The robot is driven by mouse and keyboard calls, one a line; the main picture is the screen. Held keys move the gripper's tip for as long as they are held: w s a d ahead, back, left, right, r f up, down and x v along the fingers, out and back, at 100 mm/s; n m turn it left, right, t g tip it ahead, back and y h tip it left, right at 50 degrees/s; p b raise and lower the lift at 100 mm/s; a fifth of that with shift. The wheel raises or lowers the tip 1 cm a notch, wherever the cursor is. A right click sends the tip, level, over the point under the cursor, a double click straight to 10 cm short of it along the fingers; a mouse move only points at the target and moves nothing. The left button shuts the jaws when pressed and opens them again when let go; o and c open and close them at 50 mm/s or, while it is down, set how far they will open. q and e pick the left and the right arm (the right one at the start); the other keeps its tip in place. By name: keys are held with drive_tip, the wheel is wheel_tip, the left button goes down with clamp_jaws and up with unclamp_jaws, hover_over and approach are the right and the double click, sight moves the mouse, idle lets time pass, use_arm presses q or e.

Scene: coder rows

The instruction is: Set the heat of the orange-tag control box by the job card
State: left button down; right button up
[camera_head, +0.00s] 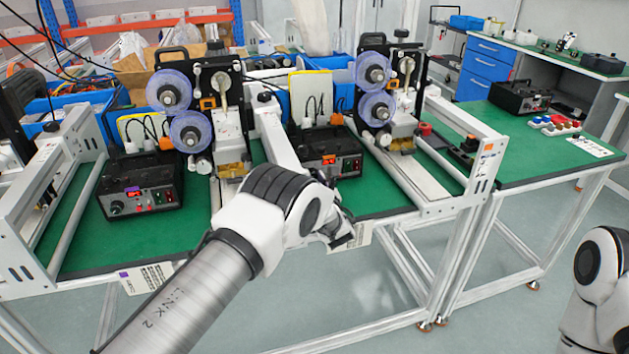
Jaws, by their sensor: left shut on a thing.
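The orange-tag control box (345,141) is black and stands on the right part of the green bench; its lit display (328,160) and red switch show. Its lower front is hidden behind my arm. My left gripper (341,232) is in front of this box, near the bench's front edge. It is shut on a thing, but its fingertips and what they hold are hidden. A white card (358,236) at the front edge is partly covered by the gripper; its print is unreadable. My right gripper is out of view.
A purple-tag control box (150,180) stands on the left, with a card (147,277) at the edge below it. Two reel machines (205,125) (385,100) stand behind. Metal rails flank the boxes. Small coloured parts (556,124) lie on the right bench.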

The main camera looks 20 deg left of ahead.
use_arm(q)
drive_tip(key=m+b, duration=0.2)
drive_tip(key=b, duration=0.1)
drive_tip(key=m+b, duration=0.2)
drive_tip(key=shift+f, duration=0.25)
drive_tip(key=shift+m+b, duration=0.9)
drive_tip(key=shift+m, duration=0.1)
drive_tip(key=m+b, duration=0.1)
drive_tip(key=m, duration=0.2)
drive_tip(key=shift+w+r+m+b, duration=0.1)
drive_tip(key=shift+r+m+b, duration=0.05)
drive_tip(key=shift+m+b, duration=0.2)
drive_tip(key=shift+r+m+g+b, duration=0.1)
drive_tip(key=shift+m+g+b, duration=0.3)
drive_tip(key=shift+m, duration=1.55)
drive_tip(key=c, duration=0.9)
unclamp_jaws()
drive_tip(key=shift+o, duration=0.2)
